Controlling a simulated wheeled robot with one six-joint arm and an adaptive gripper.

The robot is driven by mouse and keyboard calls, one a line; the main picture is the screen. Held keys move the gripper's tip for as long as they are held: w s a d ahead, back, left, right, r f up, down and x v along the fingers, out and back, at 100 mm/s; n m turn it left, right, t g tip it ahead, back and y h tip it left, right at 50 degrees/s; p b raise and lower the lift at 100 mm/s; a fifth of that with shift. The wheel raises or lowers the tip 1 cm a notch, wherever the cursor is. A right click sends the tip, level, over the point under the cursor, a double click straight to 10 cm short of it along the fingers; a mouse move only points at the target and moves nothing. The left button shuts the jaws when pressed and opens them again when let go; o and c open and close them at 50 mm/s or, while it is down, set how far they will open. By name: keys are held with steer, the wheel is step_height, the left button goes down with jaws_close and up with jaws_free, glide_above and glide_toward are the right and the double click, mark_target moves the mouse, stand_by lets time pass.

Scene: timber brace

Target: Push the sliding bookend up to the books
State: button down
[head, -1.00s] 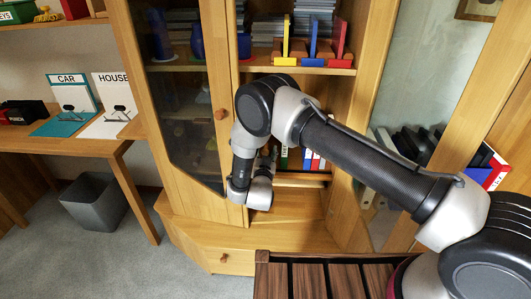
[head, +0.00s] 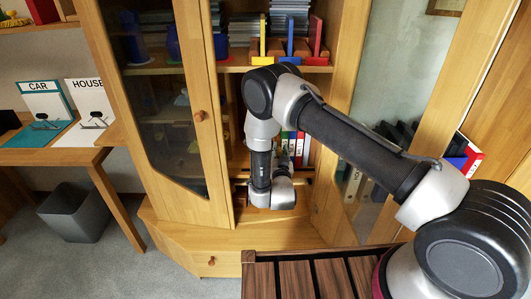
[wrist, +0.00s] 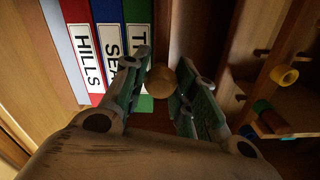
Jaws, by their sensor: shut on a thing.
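In the wrist view a round wooden knob (wrist: 162,82) sits between the fingers of my gripper (wrist: 163,68), which is shut on it. An upright wooden panel (wrist: 184,32) behind the knob looks like the sliding bookend; the fingers hide part of it. The books (wrist: 97,45) stand upright to its left, with red, blue and green spines lettered HILLS, SE and T. The green book is nearest the panel; I cannot tell whether they touch.
A shelf above holds coloured bookends (head: 290,42). A slatted wooden surface (head: 315,276) lies in front.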

steer(key=shift+d, duration=0.15)
steer(key=c, duration=1.1)
jaws_free()
steer(key=s, duration=1.2)
steer(key=shift+a, duration=0.2)
steer(key=shift+s, duration=0.1)
